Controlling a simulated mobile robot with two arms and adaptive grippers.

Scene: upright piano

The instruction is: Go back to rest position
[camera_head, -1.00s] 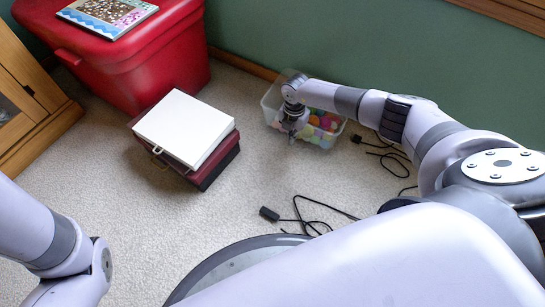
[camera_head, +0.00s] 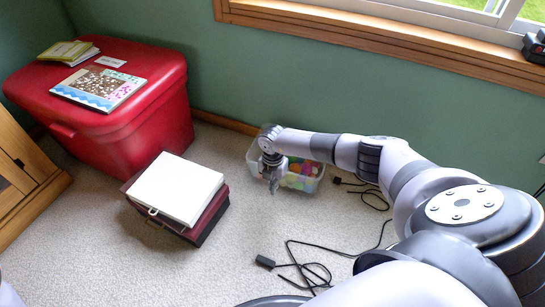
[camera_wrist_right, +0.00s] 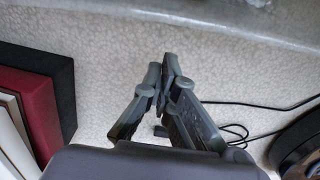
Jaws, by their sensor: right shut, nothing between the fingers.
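My right gripper (camera_head: 273,183) hangs at the left front side of a clear plastic bin (camera_head: 318,170) holding several colourful balls. In the right wrist view my right gripper (camera_wrist_right: 168,65) has its fingertips together, with nothing between them, over pale carpet. My right arm reaches in from the right in the head view. My left gripper is outside the head view; only a sliver of my left arm shows at the lower left corner.
A dark red case (camera_head: 210,222) with a white box (camera_head: 177,188) on top sits on the carpet. A red lidded tote (camera_head: 150,115) with books stands behind. Black cables (camera_head: 305,270) lie on the floor. The green wall (camera_head: 340,80) and window bound the back.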

